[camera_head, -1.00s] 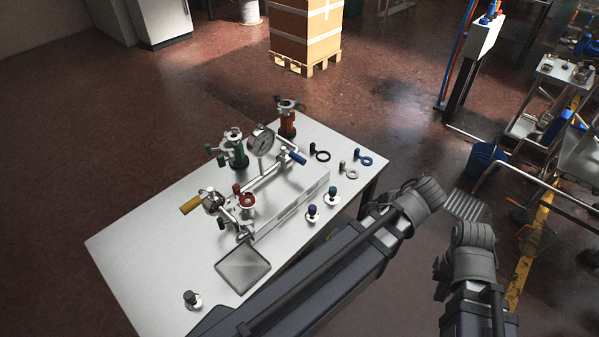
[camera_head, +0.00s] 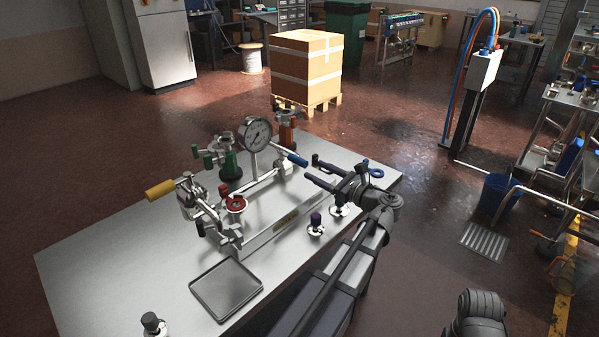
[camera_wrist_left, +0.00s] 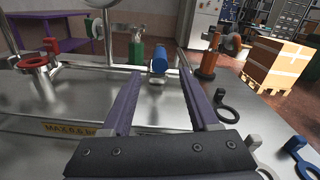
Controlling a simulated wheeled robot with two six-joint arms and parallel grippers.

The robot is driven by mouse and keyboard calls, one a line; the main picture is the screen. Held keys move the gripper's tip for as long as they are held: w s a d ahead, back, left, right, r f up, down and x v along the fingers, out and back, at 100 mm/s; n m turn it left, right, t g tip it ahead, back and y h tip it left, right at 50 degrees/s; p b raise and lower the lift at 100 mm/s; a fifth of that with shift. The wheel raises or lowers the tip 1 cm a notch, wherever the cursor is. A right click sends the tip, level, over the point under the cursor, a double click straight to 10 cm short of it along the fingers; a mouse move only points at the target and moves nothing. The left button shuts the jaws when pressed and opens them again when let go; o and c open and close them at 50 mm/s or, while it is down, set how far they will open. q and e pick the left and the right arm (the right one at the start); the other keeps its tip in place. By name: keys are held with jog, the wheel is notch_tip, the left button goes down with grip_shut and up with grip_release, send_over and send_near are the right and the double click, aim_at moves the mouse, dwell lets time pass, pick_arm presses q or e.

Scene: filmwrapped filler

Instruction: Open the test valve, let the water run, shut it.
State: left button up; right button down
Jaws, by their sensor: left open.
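The test rig stands on a metal table (camera_head: 90,255). It has a pressure gauge (camera_head: 256,135), a red handwheel (camera_head: 235,203), a yellow-handled lever (camera_head: 160,189) and a blue-handled lever (camera_head: 297,159). Which part is the test valve is not marked. My left gripper (camera_head: 311,169) is open and empty, just right of the blue handle. In the left wrist view, the blue handle (camera_wrist_left: 159,64) shows ahead, between the open fingertips (camera_wrist_left: 161,82) and seemingly beyond them. The red handwheel (camera_wrist_left: 34,62) is at the left there. My right gripper is out of view.
Green (camera_head: 229,166) and orange (camera_head: 286,128) valve stands rise behind the rig. A shallow tray (camera_head: 225,290) lies in front. The table's left part is bare.

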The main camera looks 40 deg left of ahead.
aim_at(299, 162)
pick_arm(q)
jog(key=shift+w+a, duration=0.15)
jog(key=shift+a, duration=1.8)
jog(key=shift+w+a, duration=0.15)
jog(key=shift+a, duration=1.8)
jog(key=shift+c, duration=0.2)
grip_shut()
